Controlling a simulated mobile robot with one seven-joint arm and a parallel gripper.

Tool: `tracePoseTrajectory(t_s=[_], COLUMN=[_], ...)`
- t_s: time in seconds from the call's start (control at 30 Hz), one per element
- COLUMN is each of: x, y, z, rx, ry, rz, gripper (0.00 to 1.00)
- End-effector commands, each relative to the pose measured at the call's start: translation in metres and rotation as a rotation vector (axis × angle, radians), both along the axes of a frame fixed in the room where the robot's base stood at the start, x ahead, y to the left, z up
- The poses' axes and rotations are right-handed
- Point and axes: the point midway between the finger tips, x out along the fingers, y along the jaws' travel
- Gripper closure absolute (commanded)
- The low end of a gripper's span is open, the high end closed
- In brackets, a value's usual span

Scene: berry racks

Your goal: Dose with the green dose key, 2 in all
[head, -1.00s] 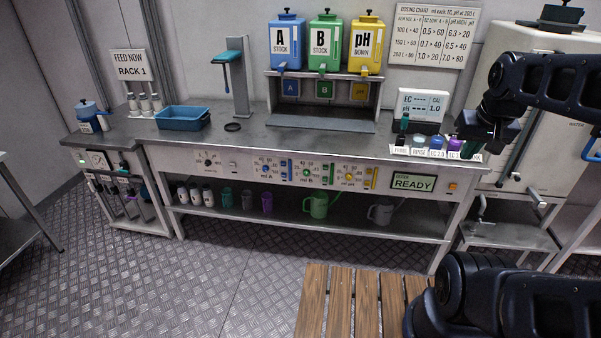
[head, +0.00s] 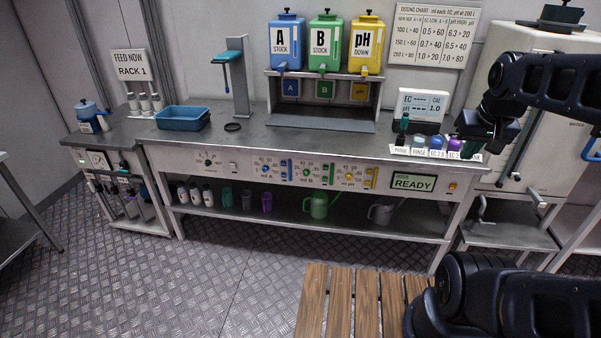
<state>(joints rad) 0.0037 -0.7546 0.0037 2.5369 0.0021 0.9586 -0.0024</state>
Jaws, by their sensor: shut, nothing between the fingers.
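The dosing panel (head: 220,164) runs along the bench front. Its B section has a green knob (head: 307,172) and small green keys (head: 326,180) beside a green level strip (head: 331,174). The key lettering is too small to read. The green B stock tank (head: 325,42) stands on the shelf above, between the blue A tank (head: 287,42) and the yellow pH down tank (head: 366,45). The display (head: 413,182) reads READY. My gripper (head: 472,146) is shut and empty over the bench's right end, well right of the green keys. Its fingertips are hard to make out.
Small labelled pots (head: 437,144) and a meter (head: 423,105) stand at the bench's right end, close to my gripper. A blue tray (head: 183,118) sits at left. Bottles and jugs fill the lower shelf. A slatted wooden platform (head: 315,300) lies in front.

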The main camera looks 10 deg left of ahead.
Motion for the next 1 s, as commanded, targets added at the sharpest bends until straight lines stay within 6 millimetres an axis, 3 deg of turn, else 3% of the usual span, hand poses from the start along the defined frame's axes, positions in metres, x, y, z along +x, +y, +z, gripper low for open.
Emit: tracePoseTrajectory(t_s=[0.3, 0.47, 1.0], x=[0.001, 0.011, 0.092], y=[0.0, -0.001, -0.002], z=[0.0, 0.0, -0.012], rx=[-0.002, -0.026, -0.221], ry=[0.002, 0.025, 0.157], rz=[0.0, 0.005, 0.037], gripper=[1.0, 1.0, 1.0])
